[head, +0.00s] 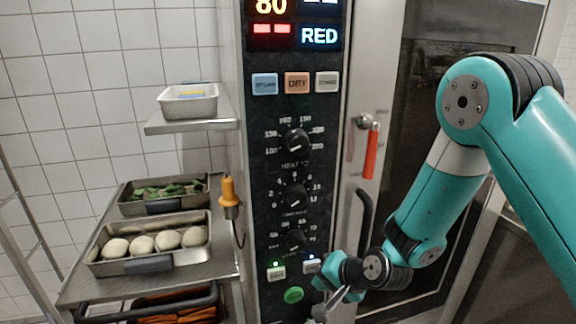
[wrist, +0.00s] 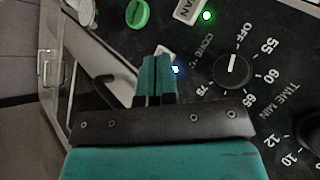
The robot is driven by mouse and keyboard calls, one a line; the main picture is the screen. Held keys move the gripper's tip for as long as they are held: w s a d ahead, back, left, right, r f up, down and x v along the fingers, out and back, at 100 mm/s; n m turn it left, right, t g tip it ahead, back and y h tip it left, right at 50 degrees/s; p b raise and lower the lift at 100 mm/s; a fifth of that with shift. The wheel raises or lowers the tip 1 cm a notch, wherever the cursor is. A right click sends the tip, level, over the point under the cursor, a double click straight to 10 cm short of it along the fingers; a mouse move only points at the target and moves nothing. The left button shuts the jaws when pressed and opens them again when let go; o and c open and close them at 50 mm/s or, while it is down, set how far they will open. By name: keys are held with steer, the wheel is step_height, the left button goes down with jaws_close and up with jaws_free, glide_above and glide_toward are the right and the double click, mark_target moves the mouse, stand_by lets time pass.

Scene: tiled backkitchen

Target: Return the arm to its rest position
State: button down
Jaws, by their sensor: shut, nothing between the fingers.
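My teal arm (head: 430,205) reaches down from the right in the head view, in front of the oven. My gripper (head: 322,298) is low beside the control panel (head: 272,215), near a white button (head: 311,265) with a blue light. In the wrist view my gripper (wrist: 156,66) is shut and empty. Its fingertips overlap the panel near the blue light; I cannot tell whether they touch it. The fingers partly hide the button behind them.
A green button (head: 293,295) and dials (head: 296,197) are close by. The oven door (head: 425,130) has a black handle (head: 364,225) and a red lever (head: 371,152). At left, a shelf (head: 215,280) holds a dough tray (head: 198,256) and a greens tray (head: 200,201).

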steer(key=s+d+r+n+g, duration=0.1)
steer(key=s+r+n+g, duration=0.1)
steer(key=s+r+n, duration=0.35)
steer(key=s+r+n+g, duration=0.2)
steer(key=s+r, duration=0.4)
steer(key=r, duration=0.5)
steer(key=s+d+r+n+g+h, duration=0.1)
steer(key=s+d+r+n, duration=0.1)
steer(key=s, duration=0.5)
steer(key=s+d+r+n+g+h, duration=0.1)
steer(key=s+d+r+n, duration=0.2)
steer(key=s, duration=0.4)
steer(key=shift+v, duration=0.85)
